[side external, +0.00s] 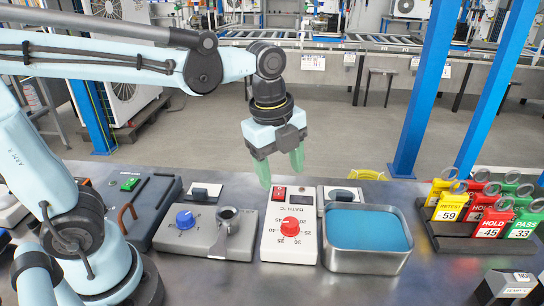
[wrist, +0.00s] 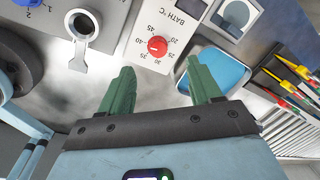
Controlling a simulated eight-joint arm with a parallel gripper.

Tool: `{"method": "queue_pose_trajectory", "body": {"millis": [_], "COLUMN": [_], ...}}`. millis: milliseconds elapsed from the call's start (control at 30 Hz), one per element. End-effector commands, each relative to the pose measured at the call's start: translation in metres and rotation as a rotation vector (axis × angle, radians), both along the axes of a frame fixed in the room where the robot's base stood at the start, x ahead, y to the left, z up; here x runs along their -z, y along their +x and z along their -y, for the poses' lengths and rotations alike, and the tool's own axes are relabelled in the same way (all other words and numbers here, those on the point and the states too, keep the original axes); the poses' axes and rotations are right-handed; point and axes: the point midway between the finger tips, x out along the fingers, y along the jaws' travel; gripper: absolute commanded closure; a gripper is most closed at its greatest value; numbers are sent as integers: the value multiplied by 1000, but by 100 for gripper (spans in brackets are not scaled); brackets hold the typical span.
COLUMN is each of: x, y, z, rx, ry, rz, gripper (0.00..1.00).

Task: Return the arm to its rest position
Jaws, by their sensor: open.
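My gripper (side external: 279,168) has green fingers and hangs above the back edge of the metal bench, over the bath control box. The fingers are apart with nothing between them. In the wrist view the gripper (wrist: 160,88) shows both fingers spread, with bare bench between them. The bath control box (side external: 290,247) is white with a red knob (side external: 290,226) and a red switch (side external: 279,193); its knob also shows in the wrist view (wrist: 157,46). The arm reaches out from the left, its forearm roughly level.
A metal bath of blue liquid (side external: 368,230) stands right of the box. A grey station with a blue knob (side external: 185,219) and a ring holder (side external: 228,217) is to the left. A rack of yellow, red and green tags (side external: 480,240) stands at right. Blue posts (side external: 422,90) rise behind the bench.

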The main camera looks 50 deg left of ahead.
Motion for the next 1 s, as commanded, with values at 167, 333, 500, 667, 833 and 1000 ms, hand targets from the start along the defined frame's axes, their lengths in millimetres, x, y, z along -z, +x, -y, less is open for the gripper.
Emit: {"method": "queue_pose_trajectory", "body": {"millis": [167,333,500,667,833,1000], "x": [5,11,18,23,25,25], "y": [-13,-22,-30,-35,-36,-36], "z": [-21,-38,-52,-60,-63,-63], "rx": [-464,-890,-1265,-1491,-1580,-1584], "ry": [-108,-256,-429,-557,-612,-616], "rz": [117,216,291,326,336,336], "gripper": [37,37,37,37,37,37]}}
